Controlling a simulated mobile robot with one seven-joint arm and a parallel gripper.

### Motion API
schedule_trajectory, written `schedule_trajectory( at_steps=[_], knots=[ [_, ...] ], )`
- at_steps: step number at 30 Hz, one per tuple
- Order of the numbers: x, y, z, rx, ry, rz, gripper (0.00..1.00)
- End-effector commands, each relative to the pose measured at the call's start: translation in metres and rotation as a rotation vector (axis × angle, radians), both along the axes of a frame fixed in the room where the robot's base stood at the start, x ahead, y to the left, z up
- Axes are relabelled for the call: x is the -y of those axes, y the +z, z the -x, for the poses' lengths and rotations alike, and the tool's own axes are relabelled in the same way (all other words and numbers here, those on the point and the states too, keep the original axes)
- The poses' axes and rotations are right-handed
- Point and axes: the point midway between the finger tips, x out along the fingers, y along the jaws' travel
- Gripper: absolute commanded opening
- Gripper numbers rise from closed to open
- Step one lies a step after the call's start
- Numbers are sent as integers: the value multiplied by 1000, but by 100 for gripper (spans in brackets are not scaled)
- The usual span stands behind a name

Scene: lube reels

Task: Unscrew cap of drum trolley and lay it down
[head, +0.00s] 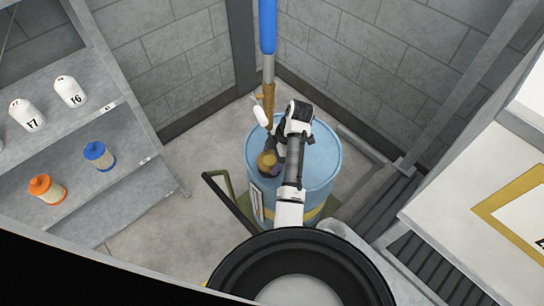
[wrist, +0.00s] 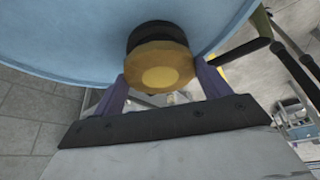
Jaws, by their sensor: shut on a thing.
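The light blue drum (head: 322,160) stands upright on an olive trolley (head: 222,181) with a dark handle. A brass-coloured cap (head: 267,161) is at the left part of the drum top. In the wrist view the faceted cap (wrist: 158,70) sits against a black collar (wrist: 162,33) at the blue drum surface (wrist: 75,35). My gripper (wrist: 163,82) has its two purple fingers on either side of the cap and is shut on it. In the head view my gripper (head: 276,152) comes down over the drum, and my arm hides part of its top.
A brass pipe (head: 268,98) with a blue sleeve (head: 267,25) rises behind the drum top, close to my gripper. Shelves (head: 60,165) with bottles stand left. A white-topped surface (head: 470,180) and dark grating (head: 375,205) are right. Grey walls are behind.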

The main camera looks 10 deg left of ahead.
Motion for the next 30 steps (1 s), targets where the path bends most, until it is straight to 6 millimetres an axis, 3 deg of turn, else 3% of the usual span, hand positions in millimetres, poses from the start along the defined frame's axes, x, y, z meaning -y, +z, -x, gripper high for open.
schedule_trajectory(
  at_steps=[15,30],
  knots=[
    [1,-6,1,-9,105,5,51],
    [-2,-6,0,-9,437,3,51]
  ],
)
